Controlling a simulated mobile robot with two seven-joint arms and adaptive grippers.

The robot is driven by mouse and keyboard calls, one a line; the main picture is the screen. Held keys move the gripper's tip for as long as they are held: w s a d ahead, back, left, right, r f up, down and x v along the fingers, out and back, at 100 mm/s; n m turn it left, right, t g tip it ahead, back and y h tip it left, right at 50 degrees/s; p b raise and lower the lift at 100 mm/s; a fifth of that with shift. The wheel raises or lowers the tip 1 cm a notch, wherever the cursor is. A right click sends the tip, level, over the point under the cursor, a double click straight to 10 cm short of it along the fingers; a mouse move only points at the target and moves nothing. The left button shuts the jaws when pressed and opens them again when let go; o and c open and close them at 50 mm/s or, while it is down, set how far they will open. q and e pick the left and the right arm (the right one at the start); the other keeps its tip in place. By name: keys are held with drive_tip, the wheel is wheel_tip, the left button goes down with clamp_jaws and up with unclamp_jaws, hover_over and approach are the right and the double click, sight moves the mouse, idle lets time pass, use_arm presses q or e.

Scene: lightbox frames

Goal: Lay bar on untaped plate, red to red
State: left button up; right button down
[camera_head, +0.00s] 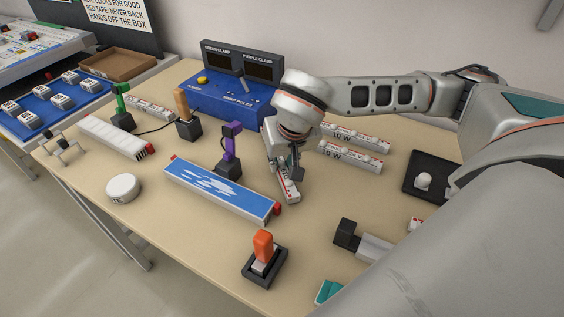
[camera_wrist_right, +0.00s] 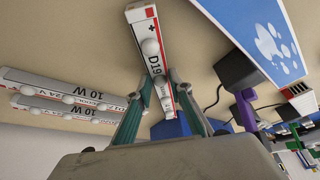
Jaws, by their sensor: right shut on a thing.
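My right gripper (camera_head: 287,172) is shut on a white LED bar (camera_head: 288,188) with round lenses and red markings, just right of the blue-faced lightbox frame. A second, white frame (camera_head: 112,137) with a red end lies to the left. I cannot tell which plate is untaped. My left gripper is not in view.
Two 10 W bars (camera_head: 350,155) lie right of my gripper. A purple clamp (camera_head: 231,150), a green clamp (camera_head: 122,105) and an orange-handled switch (camera_head: 264,250) stand near the frames. A blue control box (camera_head: 225,98) is behind. A white round puck (camera_head: 123,187) sits at front left.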

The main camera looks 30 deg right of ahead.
drive_tip(key=shift+f, duration=0.15)
drive_tip(key=c, duration=1.8)
unclamp_jaws()
